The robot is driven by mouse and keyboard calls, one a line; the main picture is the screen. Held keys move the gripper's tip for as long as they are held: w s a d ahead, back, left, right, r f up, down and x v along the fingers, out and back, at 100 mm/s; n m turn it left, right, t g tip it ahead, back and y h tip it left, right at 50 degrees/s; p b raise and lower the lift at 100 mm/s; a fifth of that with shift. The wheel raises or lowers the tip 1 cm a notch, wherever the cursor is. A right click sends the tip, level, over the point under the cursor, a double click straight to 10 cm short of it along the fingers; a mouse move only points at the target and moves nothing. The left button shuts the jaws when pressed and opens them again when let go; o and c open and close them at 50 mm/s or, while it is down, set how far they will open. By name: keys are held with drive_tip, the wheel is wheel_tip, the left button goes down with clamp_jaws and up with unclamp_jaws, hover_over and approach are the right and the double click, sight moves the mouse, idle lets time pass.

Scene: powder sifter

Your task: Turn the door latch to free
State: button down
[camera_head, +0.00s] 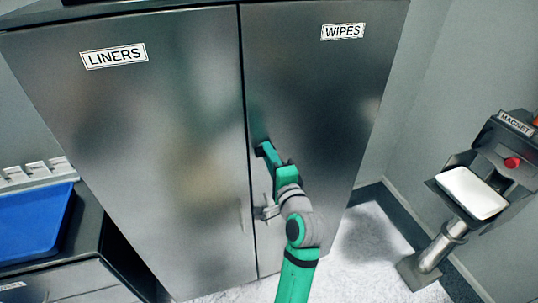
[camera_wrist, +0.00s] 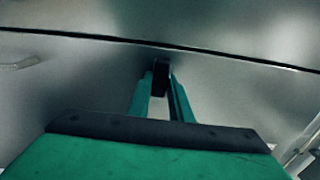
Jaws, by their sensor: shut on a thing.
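A metal cabinet has two doors, a left one labelled LINERS (camera_head: 165,150) and a right one labelled WIPES (camera_head: 315,110). My gripper (camera_head: 264,150) reaches up to the right door, close beside the seam between the doors. In the wrist view, my gripper's two green fingers (camera_wrist: 163,95) are closed on a small dark latch (camera_wrist: 160,76), one finger on each side. The latch sits just off the dark door seam. In the head view the latch is mostly hidden by the fingers. Both doors look closed.
A magnet station (camera_head: 500,165) with a white tray (camera_head: 471,193) and red knob stands at the right. A blue bin (camera_head: 35,225) sits on a counter at the left. Floor between cabinet and station is clear.

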drive_tip(key=shift+d, duration=0.1)
drive_tip(key=c, duration=1.6)
unclamp_jaws()
drive_tip(key=shift+d, duration=0.1)
drive_tip(key=shift+v, duration=5.35)
drive_tip(key=shift+s, duration=0.15)
